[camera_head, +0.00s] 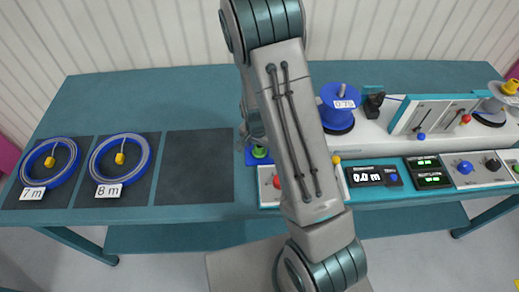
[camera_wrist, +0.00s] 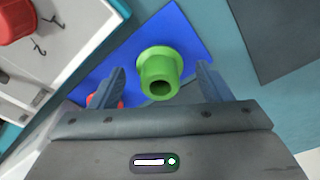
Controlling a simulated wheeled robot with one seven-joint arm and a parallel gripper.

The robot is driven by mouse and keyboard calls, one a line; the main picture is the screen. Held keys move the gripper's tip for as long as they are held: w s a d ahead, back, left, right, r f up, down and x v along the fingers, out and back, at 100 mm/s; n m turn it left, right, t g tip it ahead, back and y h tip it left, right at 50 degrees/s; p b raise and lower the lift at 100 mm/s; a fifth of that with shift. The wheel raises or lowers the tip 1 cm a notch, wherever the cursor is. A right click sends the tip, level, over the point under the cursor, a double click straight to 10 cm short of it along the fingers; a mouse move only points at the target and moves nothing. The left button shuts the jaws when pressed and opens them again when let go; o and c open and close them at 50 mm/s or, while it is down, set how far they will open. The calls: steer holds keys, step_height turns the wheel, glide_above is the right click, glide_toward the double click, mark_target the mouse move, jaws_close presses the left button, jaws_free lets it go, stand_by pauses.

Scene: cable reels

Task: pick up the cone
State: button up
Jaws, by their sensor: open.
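The cone (camera_wrist: 160,66) looks like a green tapered piece with a wide flange and a dark hole in its end. It stands on a blue square mat (camera_wrist: 192,32). In the head view the cone (camera_head: 259,152) shows as a small green spot beside my arm. My gripper (camera_wrist: 160,76) is open in the wrist view, with one finger on each side of the cone and visible gaps to both. I cannot tell how far above it the fingers are. In the head view my gripper is mostly hidden behind my arm.
A red piece (camera_wrist: 104,102) is partly hidden by the left finger. A white panel with a red knob (camera_wrist: 15,20) lies close on the left. In the head view, blue coils (camera_head: 120,158) lie on dark mats at left; a blue reel (camera_head: 341,100) and control panels stand at right.

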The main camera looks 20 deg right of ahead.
steer(key=c, duration=1.1)
steer(key=shift+o, duration=0.2)
steer(key=shift+r, duration=0.15)
steer(key=shift+r, duration=0.65)
step_height(320, 180, up, 2)
steer(key=shift+r+b, duration=0.15)
steer(key=shift+b, duration=0.3)
steer(key=s+d+r+b, duration=0.2)
steer(key=d+r, duration=0.5)
steer(key=d, duration=0.4)
steer(key=shift+s+d, duration=0.2)
steer(key=shift+s, duration=0.2)
